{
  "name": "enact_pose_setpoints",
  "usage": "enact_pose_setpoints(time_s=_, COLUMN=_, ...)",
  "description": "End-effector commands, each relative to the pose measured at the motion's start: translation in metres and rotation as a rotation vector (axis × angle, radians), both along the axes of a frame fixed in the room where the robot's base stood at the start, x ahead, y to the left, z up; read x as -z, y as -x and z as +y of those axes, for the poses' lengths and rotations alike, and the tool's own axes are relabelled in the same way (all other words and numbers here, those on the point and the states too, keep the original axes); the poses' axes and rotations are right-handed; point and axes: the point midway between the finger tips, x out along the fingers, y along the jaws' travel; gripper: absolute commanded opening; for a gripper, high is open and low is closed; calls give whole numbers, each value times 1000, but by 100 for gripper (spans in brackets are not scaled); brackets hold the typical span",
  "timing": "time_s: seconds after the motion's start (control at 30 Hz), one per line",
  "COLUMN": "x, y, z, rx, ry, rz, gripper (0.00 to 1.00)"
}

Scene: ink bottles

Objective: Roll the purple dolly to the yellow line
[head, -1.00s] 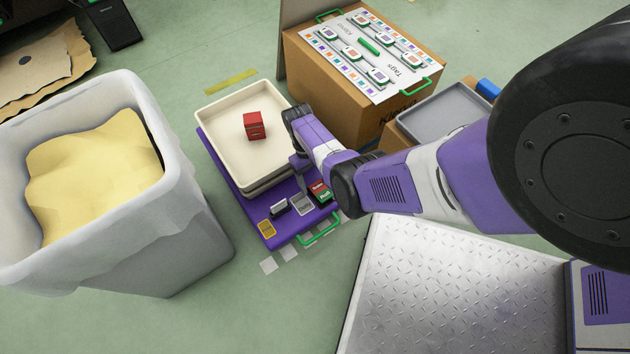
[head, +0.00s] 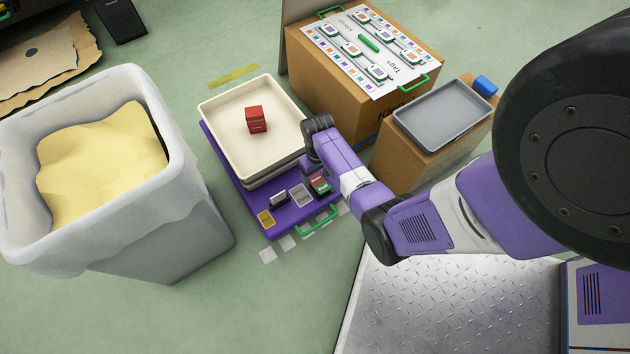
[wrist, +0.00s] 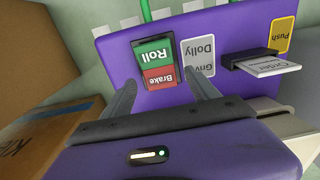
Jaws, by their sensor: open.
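The purple dolly (head: 258,213) stands on the green floor with a cream tray (head: 228,126) on it. Its near end has a green handle (head: 318,219), a yellow tag (head: 265,219) and a Roll/Brake rocker (head: 320,184), green and red. In the wrist view the rocker (wrist: 155,64) lies between the two fingers of my gripper (wrist: 158,90). My gripper is open, and I cannot tell whether a finger touches the rocker. In the head view the arm hides most of the gripper. The yellow line (head: 234,75) is on the floor beyond the dolly's far end.
A red box (head: 256,119) sits in the cream tray. A grey bin (head: 185,235) with yellow paper stands close on the left. Cardboard boxes (head: 345,111) stand on the right, one bearing a grey tray (head: 443,113). Floor is open between the dolly and the yellow line.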

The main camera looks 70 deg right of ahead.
Motion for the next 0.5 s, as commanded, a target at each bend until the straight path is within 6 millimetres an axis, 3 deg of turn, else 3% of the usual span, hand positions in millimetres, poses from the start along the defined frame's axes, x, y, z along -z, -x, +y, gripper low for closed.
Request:
enact_pose_setpoints(time_s=0.03, x=-19, y=-2, z=-2, rx=0, ry=4, rz=-4, gripper=69)
enact_pose_setpoints(time_s=0.33, x=-73, y=-2, z=-1, rx=-1, ry=2, rz=-1, gripper=69)
enact_pose_setpoints(time_s=0.5, x=-79, y=5, z=22, rx=-44, ry=66, rz=-48, gripper=69)
